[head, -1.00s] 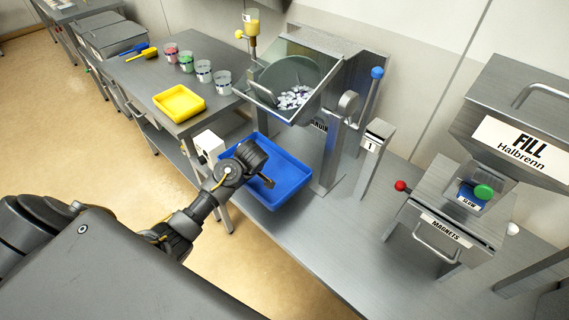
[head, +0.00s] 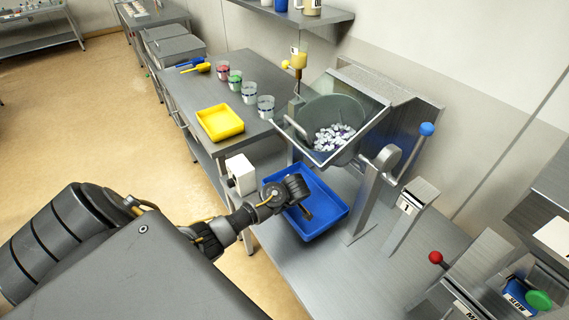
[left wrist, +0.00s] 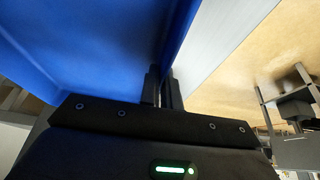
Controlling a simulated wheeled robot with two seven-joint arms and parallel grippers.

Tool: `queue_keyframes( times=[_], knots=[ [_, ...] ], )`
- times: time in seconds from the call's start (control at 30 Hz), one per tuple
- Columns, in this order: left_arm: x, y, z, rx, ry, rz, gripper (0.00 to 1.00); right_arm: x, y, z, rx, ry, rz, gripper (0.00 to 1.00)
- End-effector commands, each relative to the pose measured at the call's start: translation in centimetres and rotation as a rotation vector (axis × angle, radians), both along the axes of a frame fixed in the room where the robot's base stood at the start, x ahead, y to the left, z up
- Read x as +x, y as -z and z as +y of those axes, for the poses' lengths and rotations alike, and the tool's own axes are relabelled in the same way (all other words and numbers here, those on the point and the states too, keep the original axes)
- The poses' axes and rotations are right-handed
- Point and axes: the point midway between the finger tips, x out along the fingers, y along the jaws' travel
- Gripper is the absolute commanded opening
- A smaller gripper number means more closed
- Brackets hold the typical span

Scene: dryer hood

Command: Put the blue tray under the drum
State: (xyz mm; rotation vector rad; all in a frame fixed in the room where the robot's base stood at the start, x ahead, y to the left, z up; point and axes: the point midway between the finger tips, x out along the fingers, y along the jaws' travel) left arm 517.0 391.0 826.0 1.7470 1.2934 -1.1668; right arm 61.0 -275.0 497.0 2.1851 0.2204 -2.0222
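The blue tray (head: 330,226) lies on the low steel surface, below and in front of the drum (head: 352,112). The drum is a grey bowl tilted forward inside a clear hood, with white pieces in it. My left gripper (head: 306,212) is at the tray in the head view, hiding part of it. In the left wrist view its two fingers (left wrist: 164,88) are close together at the tray's blue wall (left wrist: 110,45), and they look closed on its rim. My right gripper is not in view.
A yellow tray (head: 220,122) and several cups stand on the table at left. A steel post (head: 365,205) is right of the tray. A lever with a blue knob (head: 427,129) rises beside the drum. A white box (head: 240,174) is left of the tray. Steel surface is free in front.

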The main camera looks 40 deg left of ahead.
Motion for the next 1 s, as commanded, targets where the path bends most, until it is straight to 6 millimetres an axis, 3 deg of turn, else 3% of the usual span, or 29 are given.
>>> queue_keyframes(
  times=[0.17, 0.47, 0.87, 1.0],
  knots=[
    [0.0, 0.5, 0.1, 0.0, -0.003, -0.004, 0.0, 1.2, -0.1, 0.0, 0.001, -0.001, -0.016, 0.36],
    [-0.1, 4.2, 0.2, 0.0, -0.005, -0.002, 0.0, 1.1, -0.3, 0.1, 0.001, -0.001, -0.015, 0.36],
    [-0.1, 4.7, 0.2, -0.001, -0.004, -0.003, 0.0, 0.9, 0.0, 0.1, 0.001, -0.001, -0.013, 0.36],
    [-0.2, 4.7, 0.2, 0.0, -0.004, -0.001, 0.2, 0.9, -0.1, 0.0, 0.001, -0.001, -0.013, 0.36]
  ],
)
